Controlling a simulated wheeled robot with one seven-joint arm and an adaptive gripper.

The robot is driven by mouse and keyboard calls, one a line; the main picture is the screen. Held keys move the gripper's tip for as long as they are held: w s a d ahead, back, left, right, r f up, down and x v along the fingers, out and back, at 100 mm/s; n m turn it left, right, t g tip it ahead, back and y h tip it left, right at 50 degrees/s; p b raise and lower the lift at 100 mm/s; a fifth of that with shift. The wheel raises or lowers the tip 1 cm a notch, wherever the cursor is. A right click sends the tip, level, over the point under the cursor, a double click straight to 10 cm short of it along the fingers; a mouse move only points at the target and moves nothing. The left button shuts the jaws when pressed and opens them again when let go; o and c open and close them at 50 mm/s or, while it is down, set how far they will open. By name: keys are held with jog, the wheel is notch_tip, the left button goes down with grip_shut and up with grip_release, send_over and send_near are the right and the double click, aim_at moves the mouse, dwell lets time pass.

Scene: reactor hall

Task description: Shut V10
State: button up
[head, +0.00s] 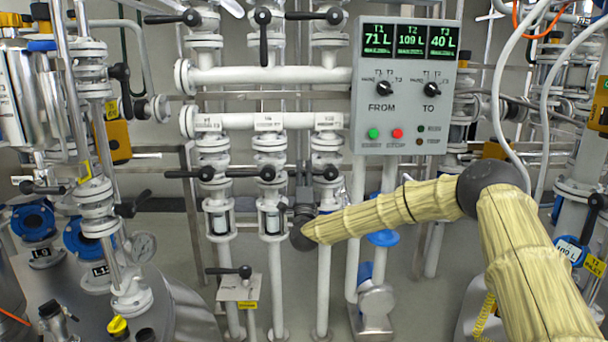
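Three white vertical pipes carry labelled valves below a white horizontal pipe. The lettering on the right label (327,121) is too small to read with certainty, so I cannot confirm which valve is V10. The right valve's black lever (328,173) points left, roughly level, across its pipe. The middle lever (250,173) and left lever (188,173) also lie level, pointing left. My gripper (303,185) is dark and stands at the left end of the right lever, between the middle and right pipes. Its fingers are small and dark there; I cannot tell whether they touch or grip the lever.
A grey control panel (405,135) with three green displays hangs right of the valves. Upper valves with black levers (263,20) stand above. Steel vessels (75,275) fill the left. My yellow-sleeved arm crosses from the right.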

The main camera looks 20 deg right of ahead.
jog(key=shift+a, duration=0.1)
jog(key=v, duration=1.2)
jog(key=shift+f, duration=0.1)
